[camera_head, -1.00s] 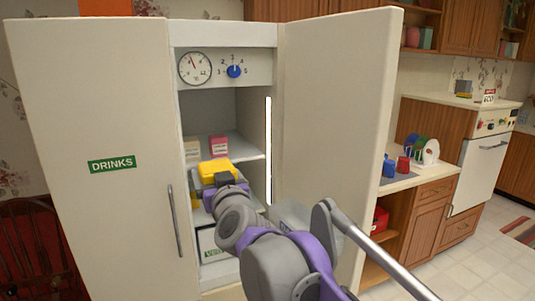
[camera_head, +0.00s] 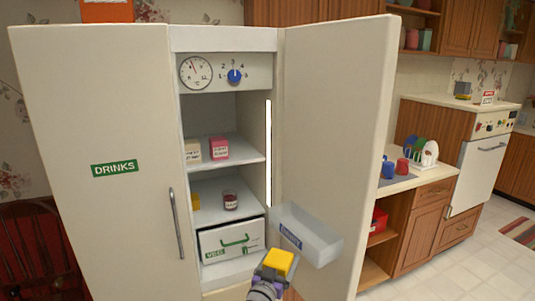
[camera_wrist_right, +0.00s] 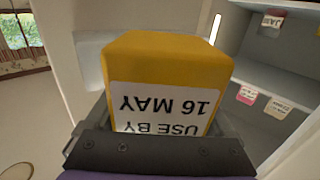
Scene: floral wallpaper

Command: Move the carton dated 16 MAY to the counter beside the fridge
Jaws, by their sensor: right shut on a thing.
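The yellow carton (camera_wrist_right: 170,62) is in my right gripper, and its white label reads "USE BY 16 MAY", upside down in the right wrist view. In the head view the carton (camera_head: 279,262) is in front of the open fridge, low, with my right gripper (camera_head: 270,273) shut on it. The fridge (camera_head: 222,38) stands with both doors open. The counter (camera_head: 400,183) beside it is at the right, behind the right door. My left gripper is not in view.
The right fridge door (camera_head: 335,120) stands between my right gripper and the counter. A clear door bin (camera_head: 310,236) juts out near the carton. Blue and red cups (camera_head: 402,165) and a plate rack (camera_head: 428,152) stand on the counter. Pink and cream cartons (camera_head: 219,149), a jar (camera_head: 231,200) and a VEG drawer (camera_head: 231,241) remain inside.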

